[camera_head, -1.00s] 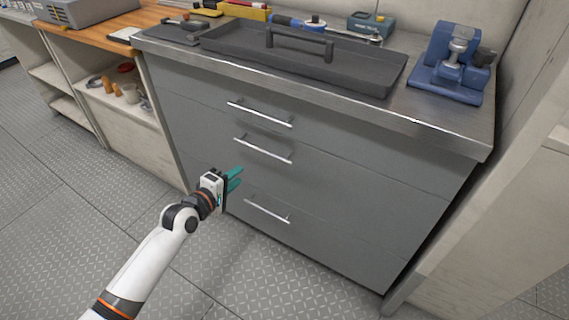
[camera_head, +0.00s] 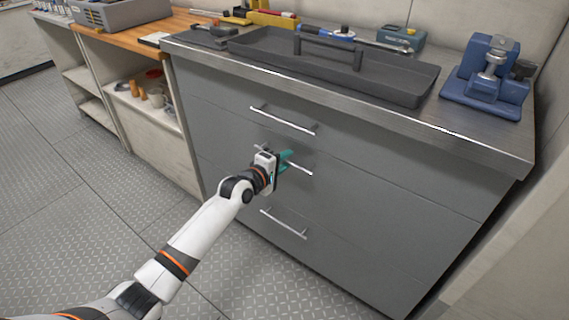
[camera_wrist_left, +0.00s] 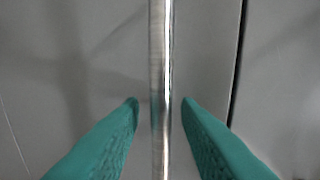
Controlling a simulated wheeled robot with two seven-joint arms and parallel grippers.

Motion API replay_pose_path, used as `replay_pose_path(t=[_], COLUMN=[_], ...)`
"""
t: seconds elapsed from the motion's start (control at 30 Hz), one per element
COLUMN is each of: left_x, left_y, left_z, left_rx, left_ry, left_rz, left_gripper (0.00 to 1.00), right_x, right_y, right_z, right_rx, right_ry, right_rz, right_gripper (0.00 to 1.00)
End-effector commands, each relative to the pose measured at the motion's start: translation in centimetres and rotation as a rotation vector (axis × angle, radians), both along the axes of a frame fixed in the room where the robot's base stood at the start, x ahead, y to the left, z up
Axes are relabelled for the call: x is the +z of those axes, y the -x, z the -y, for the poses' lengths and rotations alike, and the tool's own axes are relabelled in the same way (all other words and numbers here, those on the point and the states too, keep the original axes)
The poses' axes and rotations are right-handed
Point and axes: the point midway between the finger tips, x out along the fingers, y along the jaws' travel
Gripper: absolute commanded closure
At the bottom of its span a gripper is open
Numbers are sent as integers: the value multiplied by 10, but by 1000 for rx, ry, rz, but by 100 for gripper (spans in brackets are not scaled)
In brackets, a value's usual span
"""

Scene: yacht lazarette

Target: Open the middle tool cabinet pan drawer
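The grey tool cabinet (camera_head: 400,205) has three drawers, each with a silver bar handle. The middle drawer's handle (camera_head: 299,168) is partly hidden behind my left gripper (camera_head: 287,160). In the left wrist view the handle bar (camera_wrist_left: 161,60) runs straight between the two teal fingertips of the left gripper (camera_wrist_left: 160,105). The fingers are open, one on each side of the bar, with small gaps showing. The middle drawer front (camera_wrist_left: 90,60) looks flush with the cabinet in the head view. My right gripper is not in view.
The top drawer handle (camera_head: 284,120) is above and the bottom drawer handle (camera_head: 283,224) below my gripper. A dark tray (camera_head: 400,88) and a blue vise (camera_head: 488,80) sit on the cabinet top. Open floor (camera_head: 120,215) lies in front.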

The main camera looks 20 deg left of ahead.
Motion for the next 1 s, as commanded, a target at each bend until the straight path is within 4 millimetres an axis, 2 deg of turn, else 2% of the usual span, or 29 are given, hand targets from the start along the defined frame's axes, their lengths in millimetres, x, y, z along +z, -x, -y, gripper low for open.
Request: replay_pose_path(t=[0.3, 0.47, 0.5, 0.8, 1.0], left_x=[0, 0, 0, 0, 1], left_y=[-2, -2, -2, -1, 7], left_z=[1, 1, 1, 0, -3], left_rx=[0, 0, 0, 0, -1], left_ry=[0, 0, 0, 0, 0], left_rz=[0, -1, -1, -1, -4], left_gripper=[72, 98, 100, 100, 100], right_x=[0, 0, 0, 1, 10], right_y=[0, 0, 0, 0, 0], right_z=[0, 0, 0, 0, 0], right_rx=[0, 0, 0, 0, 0], right_ry=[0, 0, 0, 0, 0], right_rz=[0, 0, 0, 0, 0], right_gripper=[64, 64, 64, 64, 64])
